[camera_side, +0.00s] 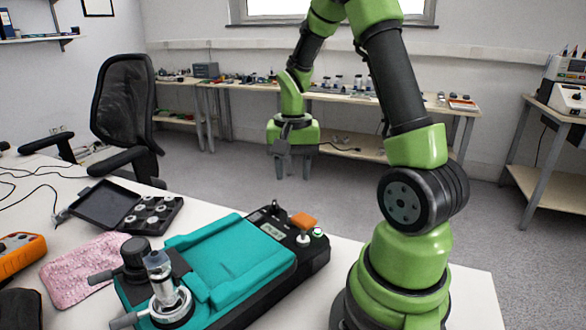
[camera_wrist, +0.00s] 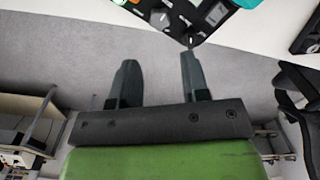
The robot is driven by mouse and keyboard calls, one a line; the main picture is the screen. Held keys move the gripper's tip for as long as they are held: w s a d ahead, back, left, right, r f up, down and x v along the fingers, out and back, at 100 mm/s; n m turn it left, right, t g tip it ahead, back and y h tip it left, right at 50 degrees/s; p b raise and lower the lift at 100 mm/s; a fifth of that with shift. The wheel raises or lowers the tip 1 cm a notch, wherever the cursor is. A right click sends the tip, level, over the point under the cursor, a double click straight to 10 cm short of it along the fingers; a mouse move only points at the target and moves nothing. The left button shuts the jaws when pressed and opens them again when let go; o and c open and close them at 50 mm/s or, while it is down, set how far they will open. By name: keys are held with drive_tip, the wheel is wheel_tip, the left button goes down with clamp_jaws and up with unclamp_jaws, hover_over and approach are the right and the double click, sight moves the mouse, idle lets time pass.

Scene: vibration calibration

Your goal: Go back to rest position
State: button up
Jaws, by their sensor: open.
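My gripper (camera_side: 292,168) hangs in the air behind the white table in the side view, its fingers pointing down. In the wrist view its two dark fingers (camera_wrist: 158,82) stand apart with nothing between them. The teal and black calibration device (camera_side: 235,262) lies on the table, in front of my gripper and well apart from it. A metal cylinder (camera_side: 160,275) stands upright in a round holder at the device's near left end. Part of the device shows at the top of the wrist view (camera_wrist: 172,14).
An open black case (camera_side: 150,215) with several round pieces, a pink cloth (camera_side: 85,270) and an orange meter (camera_side: 20,255) lie on the white table (camera_side: 470,295) around the device. A black office chair (camera_side: 125,110) stands behind. A cluttered bench (camera_side: 240,85) lines the back wall.

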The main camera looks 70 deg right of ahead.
drive_tip(key=a+r+n+t, duration=0.4)
drive_tip(key=a+r+n, duration=0.1)
drive_tip(key=a+r, duration=0.55)
drive_tip(key=s+a+r+n+t+y, duration=0.2)
drive_tip(key=s+a+r+n+t, duration=0.1)
drive_tip(key=s+a, duration=0.5)
drive_tip(key=shift+r+n, duration=0.5)
drive_tip(key=shift+n, duration=0.3)
drive_tip(key=shift+a, duration=0.1)
